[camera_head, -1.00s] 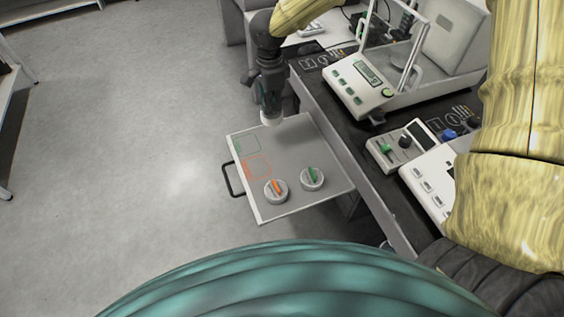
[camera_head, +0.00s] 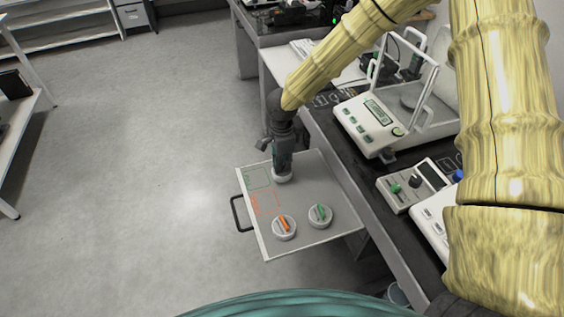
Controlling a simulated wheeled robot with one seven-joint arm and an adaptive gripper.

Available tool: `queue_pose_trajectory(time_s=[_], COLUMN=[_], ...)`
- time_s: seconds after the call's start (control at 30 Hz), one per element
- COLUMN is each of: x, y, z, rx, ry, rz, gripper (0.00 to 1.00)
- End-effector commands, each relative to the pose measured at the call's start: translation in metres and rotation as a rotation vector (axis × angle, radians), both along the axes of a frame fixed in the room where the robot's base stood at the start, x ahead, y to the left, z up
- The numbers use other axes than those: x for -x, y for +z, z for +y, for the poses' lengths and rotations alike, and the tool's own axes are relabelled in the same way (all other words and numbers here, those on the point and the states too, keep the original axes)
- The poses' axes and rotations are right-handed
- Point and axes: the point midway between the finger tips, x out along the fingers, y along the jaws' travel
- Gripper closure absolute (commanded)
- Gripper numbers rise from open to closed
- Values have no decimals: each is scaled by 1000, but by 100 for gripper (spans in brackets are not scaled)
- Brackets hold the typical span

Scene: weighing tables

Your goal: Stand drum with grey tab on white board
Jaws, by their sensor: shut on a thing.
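The white board (camera_head: 318,184) is a pale pull-out panel with a dark handle at its left side and green and orange outlines drawn on it. A white drum (camera_head: 283,178) shows below my gripper (camera_head: 281,168), which is shut on it. The drum is upright over the far part of the board, right of the green outline. I cannot tell whether it touches the board. Its tab is hidden by the jaws, so I cannot see its colour. A drum with an orange tab (camera_head: 284,229) and a drum with a green tab (camera_head: 320,217) stand on the near part of the board.
The dark weighing table (camera_head: 345,165) runs along the board's right side. It carries a balance with a glass shield (camera_head: 369,122) and a control box with knobs (camera_head: 408,186). The board's middle is bare between the held drum and the standing drums. Open floor (camera_head: 150,190) lies to the left.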

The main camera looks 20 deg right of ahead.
Motion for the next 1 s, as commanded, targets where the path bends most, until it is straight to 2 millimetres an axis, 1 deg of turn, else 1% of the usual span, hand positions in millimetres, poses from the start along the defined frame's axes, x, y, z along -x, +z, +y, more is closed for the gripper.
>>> queue_pose_trajectory(time_s=[0.3,0.33,0.4,0.43,0.83,0.93,1.0], x=[0,0,0,0,0,-1,-1], y=[-2,-2,-2,-2,1,12,23], z=[0,0,0,0,0,-1,-1], rx=[0,0,0,0,0,0,-2], ry=[-1,-1,-1,-1,0,-2,-3], rz=[0,-1,0,0,-1,-2,-3], gripper=[100,88,75,72,72,72,72])
